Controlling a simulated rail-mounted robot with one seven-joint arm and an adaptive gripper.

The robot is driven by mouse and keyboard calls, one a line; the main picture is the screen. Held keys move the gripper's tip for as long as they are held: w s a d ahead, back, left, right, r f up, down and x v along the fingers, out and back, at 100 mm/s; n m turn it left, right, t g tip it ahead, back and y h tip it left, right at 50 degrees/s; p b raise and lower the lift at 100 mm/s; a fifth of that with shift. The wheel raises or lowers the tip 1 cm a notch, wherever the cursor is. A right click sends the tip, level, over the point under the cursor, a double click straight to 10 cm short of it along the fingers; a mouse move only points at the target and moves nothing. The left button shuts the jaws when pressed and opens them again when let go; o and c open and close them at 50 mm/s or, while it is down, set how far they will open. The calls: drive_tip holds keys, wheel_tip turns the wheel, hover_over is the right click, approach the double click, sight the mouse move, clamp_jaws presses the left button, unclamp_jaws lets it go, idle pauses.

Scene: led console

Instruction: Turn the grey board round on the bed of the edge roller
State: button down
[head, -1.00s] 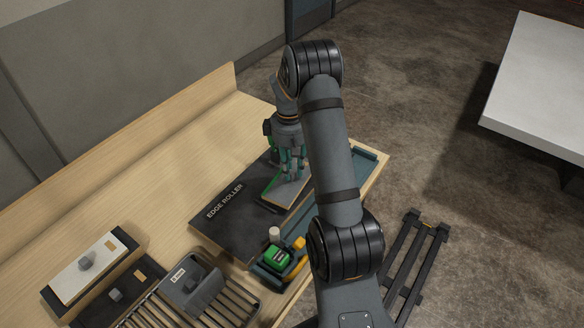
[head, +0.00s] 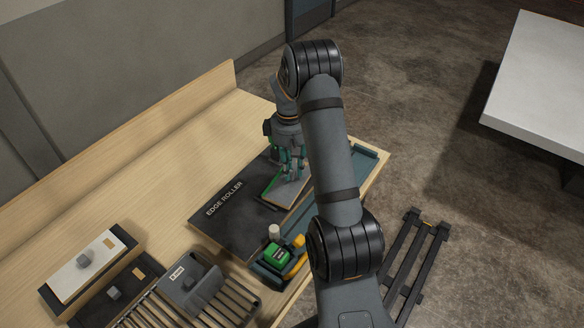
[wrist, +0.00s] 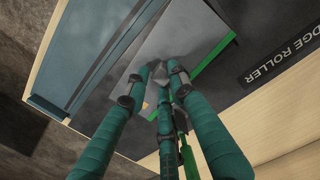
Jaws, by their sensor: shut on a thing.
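The grey board (head: 287,196) lies on the dark bed of the edge roller (head: 238,222), towards its far end. A green strip runs along the board's side nearer the EDGE ROLLER lettering. The wrist view shows the board (wrist: 182,32) and the green strip (wrist: 213,60) too. My gripper (head: 291,178) points down over the board, its teal fingers shut on a small grey part at the board's middle. The fingers (wrist: 165,78) hide most of that grip. My arm hides part of the bed's right side.
A blue-grey strip (wrist: 85,65) borders the bed by the table edge. A green and black unit (head: 277,254) with a yellow handle sits at the bed's near corner. A slatted rack (head: 222,305) and a white-topped block (head: 85,265) stand nearer. The back left tabletop is clear.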

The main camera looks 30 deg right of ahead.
drive_tip(key=shift+f, duration=0.15)
drive_tip(key=c, duration=1.4)
unclamp_jaws()
wheel_tip(320, 180, up, 12)
drive_tip(key=shift+w, duration=0.2)
drive_tip(key=shift+a+f, duration=0.1)
drive_tip(key=f, duration=1.2)
drive_tip(key=shift+s, duration=0.2)
drive_tip(key=shift+r, duration=0.3)
